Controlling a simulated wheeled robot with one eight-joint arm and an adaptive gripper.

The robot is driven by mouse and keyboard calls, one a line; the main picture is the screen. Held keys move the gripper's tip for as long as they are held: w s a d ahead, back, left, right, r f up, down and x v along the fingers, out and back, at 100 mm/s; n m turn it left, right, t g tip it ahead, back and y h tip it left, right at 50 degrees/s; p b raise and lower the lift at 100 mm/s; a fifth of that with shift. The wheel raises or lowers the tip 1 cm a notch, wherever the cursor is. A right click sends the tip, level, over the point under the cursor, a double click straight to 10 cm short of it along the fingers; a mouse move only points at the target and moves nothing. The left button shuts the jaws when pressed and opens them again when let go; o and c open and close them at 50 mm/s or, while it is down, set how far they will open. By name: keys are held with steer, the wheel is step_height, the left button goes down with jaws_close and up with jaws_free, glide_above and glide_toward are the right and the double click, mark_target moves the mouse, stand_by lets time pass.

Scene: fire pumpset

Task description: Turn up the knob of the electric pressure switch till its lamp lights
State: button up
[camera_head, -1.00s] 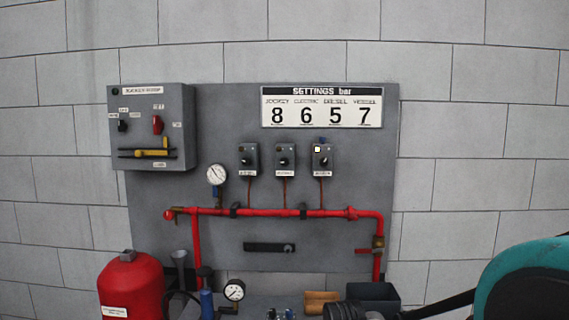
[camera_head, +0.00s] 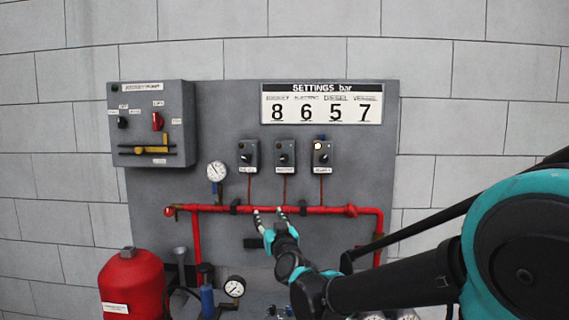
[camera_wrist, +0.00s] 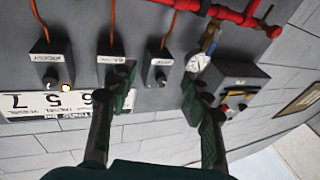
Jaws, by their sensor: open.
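Three small grey switch boxes with black knobs hang in a row on the grey panel. The middle one is the electric pressure switch (camera_head: 285,154); its lamp looks dark. The wrist view shows the row upside down, with the electric switch (camera_wrist: 108,50) partly behind one finger. The right-hand switch (camera_head: 322,154) has a glowing lamp. The left-hand switch (camera_head: 248,154) also shows in the wrist view (camera_wrist: 157,67), between the fingers but beyond them. My gripper (camera_head: 269,212) is open and empty, its tips below the boxes in the picture, over the red pipe. It touches no knob that I can see.
A red pipe (camera_head: 330,210) runs under the switches, with a gauge (camera_head: 217,171) at its left. A control box (camera_head: 152,125) stands out at the panel's left. A settings sign (camera_head: 322,104) reads 8, 6, 5, 7. A red tank (camera_head: 131,284) is lower left.

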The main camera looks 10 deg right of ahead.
mark_target(284, 159)
steer(key=d+r+m+t+h, duration=0.3)
steer(key=d+r+m+h, duration=0.15)
steer(key=r+h, duration=0.3)
steer(key=x, duration=1.7)
steer(key=shift+w+a+f, duration=0.15)
steer(key=shift+w+a, duration=0.1)
steer(key=shift+w, duration=0.1)
steer(key=shift+c, duration=0.6)
jaws_close()
steer(key=shift+m, duration=0.25)
steer(key=shift+m, duration=0.4)
steer(key=m+h, duration=0.2)
steer(key=m, duration=0.1)
steer(key=shift+a+m+g, duration=0.2)
steer(key=shift+m+g, duration=0.1)
steer(key=shift+g, duration=0.1)
steer(key=shift+m+g+h, duration=0.35)
steer(key=shift+m+h, duration=0.2)
steer(key=shift+m, duration=0.6)
steer(key=shift+m+g+h, duration=0.35)
steer(key=shift+m+h, duration=0.15)
steer(key=shift+m, duration=0.95)
